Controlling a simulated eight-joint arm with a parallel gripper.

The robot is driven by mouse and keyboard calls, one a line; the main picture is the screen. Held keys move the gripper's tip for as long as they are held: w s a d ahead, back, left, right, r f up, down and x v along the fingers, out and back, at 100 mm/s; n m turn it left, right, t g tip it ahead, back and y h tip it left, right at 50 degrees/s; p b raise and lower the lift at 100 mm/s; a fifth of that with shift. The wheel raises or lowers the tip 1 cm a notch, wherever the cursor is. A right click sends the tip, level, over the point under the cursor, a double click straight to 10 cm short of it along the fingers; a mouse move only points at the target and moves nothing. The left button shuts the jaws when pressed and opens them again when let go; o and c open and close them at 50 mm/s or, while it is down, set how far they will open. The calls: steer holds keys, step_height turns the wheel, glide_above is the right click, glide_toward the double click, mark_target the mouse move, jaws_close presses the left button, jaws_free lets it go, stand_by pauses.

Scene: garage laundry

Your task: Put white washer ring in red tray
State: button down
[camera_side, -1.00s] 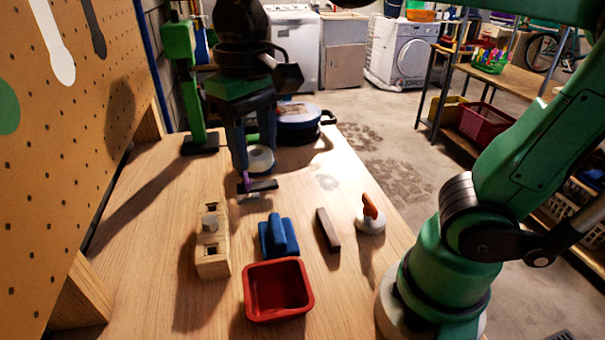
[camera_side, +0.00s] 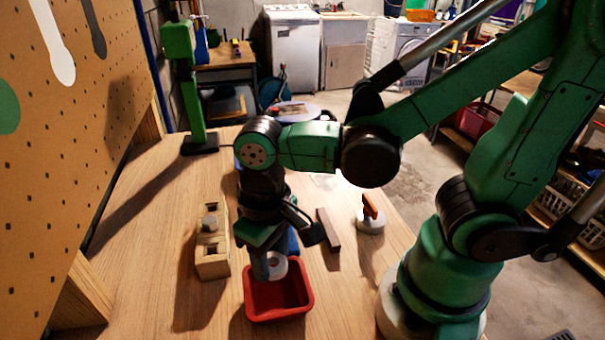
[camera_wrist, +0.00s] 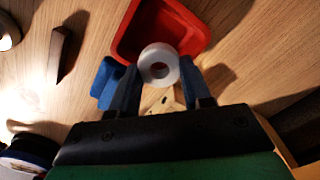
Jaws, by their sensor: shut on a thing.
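The white washer ring (camera_side: 277,264) is held between the fingers of my gripper (camera_side: 268,268), above the red tray (camera_side: 303,303). In the wrist view the ring (camera_wrist: 152,58) sits between the two fingertips of my gripper (camera_wrist: 160,72), with its hole showing. The red tray (camera_wrist: 127,42) lies just beyond it there. The ring overlaps the tray's back part in the side view. My gripper is shut on the ring. The gripper hides part of the tray's left back rim.
A wooden block (camera_side: 213,250) with a grey knob stands left of the tray. A blue block (camera_wrist: 103,80) is mostly hidden behind my gripper. A dark brown bar (camera_side: 328,230) and a white round piece with an orange-brown handle (camera_side: 370,218) stand to the right. A pegboard (camera_side: 70,130) borders the left.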

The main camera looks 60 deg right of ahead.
mark_target(276, 297)
steer(key=shift+f, duration=3.4)
steer(key=c, duration=0.7)
jaws_free()
steer(key=shift+o, duration=0.2)
step_height(276, 297, up, 12)
steer(key=w+d+t, duration=0.5)
steer(key=d+t, duration=0.2)
steer(key=d, duration=0.1)
steer(key=shift+w+d+r, duration=0.25)
steer(key=shift+d+r, duration=0.05)
steer(key=shift+r, duration=0.15)
